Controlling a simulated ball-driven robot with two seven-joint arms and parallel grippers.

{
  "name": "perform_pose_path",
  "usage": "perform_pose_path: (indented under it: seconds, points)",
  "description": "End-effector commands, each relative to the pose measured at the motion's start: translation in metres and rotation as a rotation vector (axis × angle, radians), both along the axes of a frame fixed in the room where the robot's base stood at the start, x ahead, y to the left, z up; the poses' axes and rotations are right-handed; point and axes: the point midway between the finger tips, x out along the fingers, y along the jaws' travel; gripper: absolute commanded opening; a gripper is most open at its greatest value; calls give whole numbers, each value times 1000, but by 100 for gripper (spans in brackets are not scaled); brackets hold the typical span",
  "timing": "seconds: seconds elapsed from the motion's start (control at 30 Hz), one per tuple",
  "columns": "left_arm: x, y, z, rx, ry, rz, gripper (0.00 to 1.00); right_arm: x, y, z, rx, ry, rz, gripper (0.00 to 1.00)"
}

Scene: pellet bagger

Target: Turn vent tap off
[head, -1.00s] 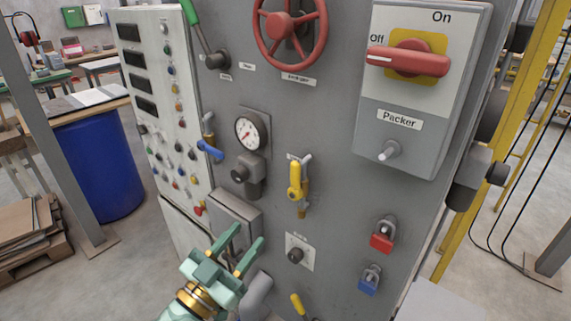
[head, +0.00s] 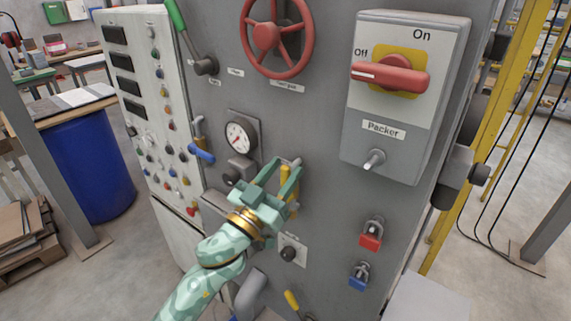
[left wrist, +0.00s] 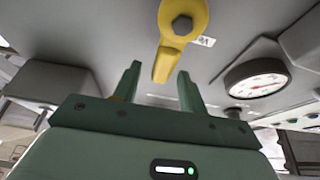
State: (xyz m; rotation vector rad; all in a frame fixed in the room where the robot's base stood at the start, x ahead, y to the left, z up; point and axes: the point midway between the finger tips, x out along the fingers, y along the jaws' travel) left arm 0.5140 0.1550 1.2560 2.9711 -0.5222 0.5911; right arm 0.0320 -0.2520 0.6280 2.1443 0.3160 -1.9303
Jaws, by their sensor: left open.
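A yellow-handled tap (head: 286,180) sits on the grey panel, right of the dial gauge; its label is too small to read. Its handle hangs roughly downward and is partly hidden by my gripper in the head view. My left gripper (head: 288,168) is open in front of this tap. In the left wrist view the yellow handle (left wrist: 168,60) hangs from its bolt, its free end near the gap between the fingertips (left wrist: 158,72). I cannot tell whether they touch. My right gripper is not in view.
A blue-handled tap (head: 201,154) and the gauge (head: 239,137) are to the left. A red handwheel (head: 266,37) is above. The Packer switch box (head: 358,140) juts out to the right. Red (head: 371,238) and blue (head: 359,280) padlocks are lower right.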

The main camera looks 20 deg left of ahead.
Motion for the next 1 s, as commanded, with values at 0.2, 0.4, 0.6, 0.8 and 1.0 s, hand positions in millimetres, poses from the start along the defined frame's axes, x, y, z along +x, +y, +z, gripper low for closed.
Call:
perform_pose_path:
  seconds: [0.2,0.4,0.6,0.8,1.0]
  points:
    - [13,-5,5,0,0,-1,42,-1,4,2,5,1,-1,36]
    - [13,-5,5,1,1,-1,42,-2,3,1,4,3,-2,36]
    - [13,-5,5,0,1,0,0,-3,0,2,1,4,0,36]
    - [13,-4,5,5,-1,0,0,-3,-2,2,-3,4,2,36]
    - [12,0,5,49,-17,1,0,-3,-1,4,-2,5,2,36]
